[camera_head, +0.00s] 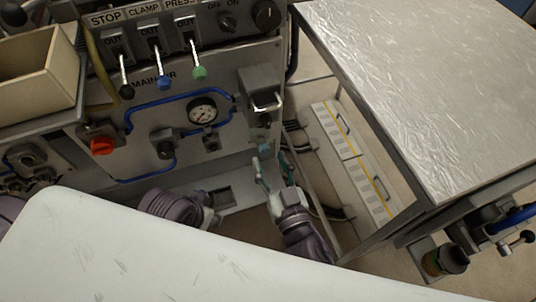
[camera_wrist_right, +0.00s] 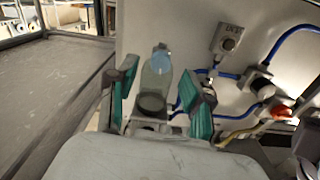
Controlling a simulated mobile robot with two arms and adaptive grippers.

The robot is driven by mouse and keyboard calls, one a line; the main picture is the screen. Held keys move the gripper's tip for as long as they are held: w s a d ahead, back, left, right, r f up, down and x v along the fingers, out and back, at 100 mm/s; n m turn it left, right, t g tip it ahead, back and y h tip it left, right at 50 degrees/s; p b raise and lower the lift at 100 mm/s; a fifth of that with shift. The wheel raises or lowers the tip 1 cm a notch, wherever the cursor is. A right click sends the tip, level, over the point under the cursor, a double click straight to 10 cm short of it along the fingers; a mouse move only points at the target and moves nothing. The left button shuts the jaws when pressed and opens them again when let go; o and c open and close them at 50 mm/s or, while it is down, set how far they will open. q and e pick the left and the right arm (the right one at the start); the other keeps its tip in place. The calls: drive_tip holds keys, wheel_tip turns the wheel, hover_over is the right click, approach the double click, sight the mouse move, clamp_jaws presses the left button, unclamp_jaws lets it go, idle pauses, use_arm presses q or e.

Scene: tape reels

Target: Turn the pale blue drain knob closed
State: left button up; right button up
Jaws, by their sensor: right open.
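The pale blue drain knob (camera_head: 264,148) is at the bottom of the clear filter bowl under the regulator block on the grey machine panel. In the right wrist view the pale blue knob (camera_wrist_right: 161,57) shows at the end of the clear bowl (camera_wrist_right: 154,84). My right gripper (camera_head: 271,160) is open just below the knob, its two teal-padded fingers apart. In the right wrist view my right gripper (camera_wrist_right: 160,82) has one finger on each side of the bowl and knob, with gaps visible.
The panel carries a pressure gauge (camera_head: 202,111), a red knob (camera_head: 102,146) and blue hoses (camera_head: 165,95). A metal-topped table (camera_head: 430,80) stands to the right, with a frame leg close to my right arm. A white surface (camera_head: 130,260) fills the foreground.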

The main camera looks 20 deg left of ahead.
drive_tip(key=shift+x, duration=1.05)
clamp_jaws()
drive_tip(key=shift+n, duration=0.7)
unclamp_jaws()
